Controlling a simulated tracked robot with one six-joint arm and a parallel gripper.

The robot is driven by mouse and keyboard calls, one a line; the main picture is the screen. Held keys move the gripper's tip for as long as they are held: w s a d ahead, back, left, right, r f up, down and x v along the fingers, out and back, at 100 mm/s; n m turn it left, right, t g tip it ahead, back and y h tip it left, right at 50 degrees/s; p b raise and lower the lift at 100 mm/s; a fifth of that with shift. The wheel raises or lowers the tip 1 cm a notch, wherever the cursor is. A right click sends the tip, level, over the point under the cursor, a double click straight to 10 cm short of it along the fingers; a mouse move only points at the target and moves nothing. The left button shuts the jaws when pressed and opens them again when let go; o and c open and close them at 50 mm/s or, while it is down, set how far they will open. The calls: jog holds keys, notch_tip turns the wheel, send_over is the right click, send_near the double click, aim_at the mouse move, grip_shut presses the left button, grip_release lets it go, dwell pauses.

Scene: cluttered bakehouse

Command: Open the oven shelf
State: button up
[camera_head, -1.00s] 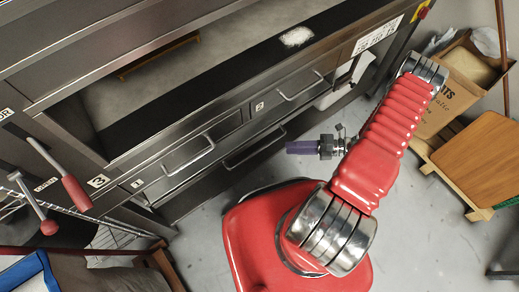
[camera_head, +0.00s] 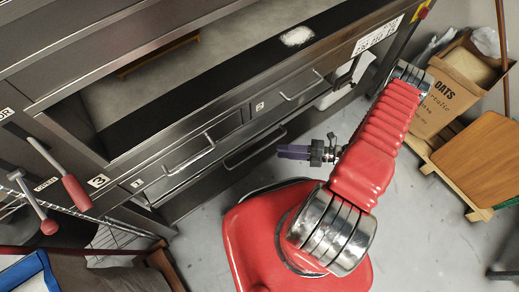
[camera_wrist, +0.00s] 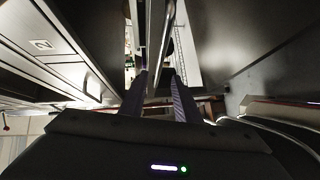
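The dark metal oven has drawer fronts below its open deck in the head view. A long low front carries a bar handle (camera_head: 255,148); two upper fronts, labelled 1 (camera_head: 137,183) and 2 (camera_head: 259,106), carry handles (camera_head: 190,155) and (camera_head: 301,87). All look shut. My gripper (camera_head: 280,152) has purple fingers and is close to the right end of the low handle. In the wrist view its two striped fingers (camera_wrist: 156,100) are apart, with a metal bar (camera_wrist: 155,50) running between them ahead. I cannot tell whether they touch it.
Red-handled levers (camera_head: 75,192) and a wire rack (camera_head: 110,238) are at the left. A cardboard OATS box (camera_head: 440,100) and a wooden board (camera_head: 482,158) stand at the right. White powder (camera_head: 297,36) lies on the oven ledge.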

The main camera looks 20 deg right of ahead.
aim_at(259, 150)
jog(key=x, duration=1)
jog(key=shift+w+a, duration=0.15)
jog(key=shift+a, duration=0.1)
jog(key=shift+c, duration=0.5)
grip_shut()
jog(key=shift+f, duration=0.1)
